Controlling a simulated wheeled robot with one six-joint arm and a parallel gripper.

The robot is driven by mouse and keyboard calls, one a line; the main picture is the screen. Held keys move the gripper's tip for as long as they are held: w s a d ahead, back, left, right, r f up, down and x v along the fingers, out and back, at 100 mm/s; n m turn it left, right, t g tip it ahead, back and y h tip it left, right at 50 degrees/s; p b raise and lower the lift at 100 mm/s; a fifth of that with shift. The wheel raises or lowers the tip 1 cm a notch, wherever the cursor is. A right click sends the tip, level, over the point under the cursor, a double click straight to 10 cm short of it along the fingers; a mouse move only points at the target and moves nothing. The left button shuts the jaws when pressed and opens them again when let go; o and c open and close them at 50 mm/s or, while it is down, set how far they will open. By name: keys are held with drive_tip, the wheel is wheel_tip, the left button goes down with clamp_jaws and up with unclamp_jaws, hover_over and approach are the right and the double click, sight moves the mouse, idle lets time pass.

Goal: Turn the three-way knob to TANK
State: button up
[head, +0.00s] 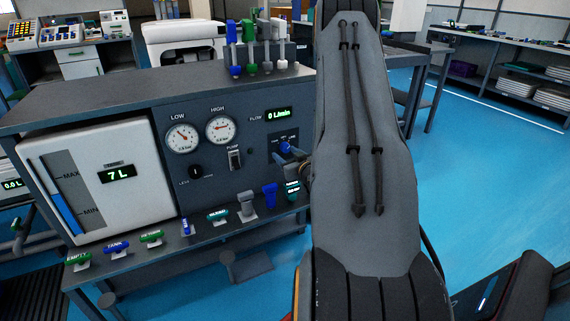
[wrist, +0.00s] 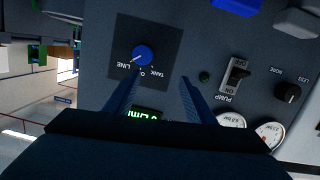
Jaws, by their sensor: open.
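The three-way knob (head: 286,147) is blue and sits on a dark square plate at the right end of the grey panel. The wrist view shows it (wrist: 144,55) upside down, with the labels LINE, O and TANK around it. A pale mark on the knob seems to face the LINE side. My gripper (wrist: 160,80) is open and empty. In the wrist view its two fingers point toward the panel, with the knob near the left fingertip and not clearly between the fingers. In the head view my arm hides most of the gripper.
The flow display (head: 278,114) reads 0 L/min above the knob. The pump switch (head: 235,157), a black less/more knob (head: 196,171) and two gauges (head: 220,129) are to its left. Coloured handles, including a blue one (head: 269,195), stand along the ledge below. A 7 L tank (head: 105,185) is at left.

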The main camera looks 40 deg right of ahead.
sight(286, 148)
drive_tip(key=s+d+f+t+b, duration=0.2)
drive_tip(key=d+f, duration=0.1)
drive_tip(key=shift+h, duration=0.4)
drive_tip(key=shift+d+b+x, duration=0.1)
drive_tip(key=shift+b+x, duration=0.05)
drive_tip(key=shift+x, duration=1.8)
drive_tip(key=shift+d+b+x, duration=0.15)
drive_tip(key=shift+x, duration=1.75)
drive_tip(key=c, duration=1)
drive_tip(key=shift+c, duration=0.2)
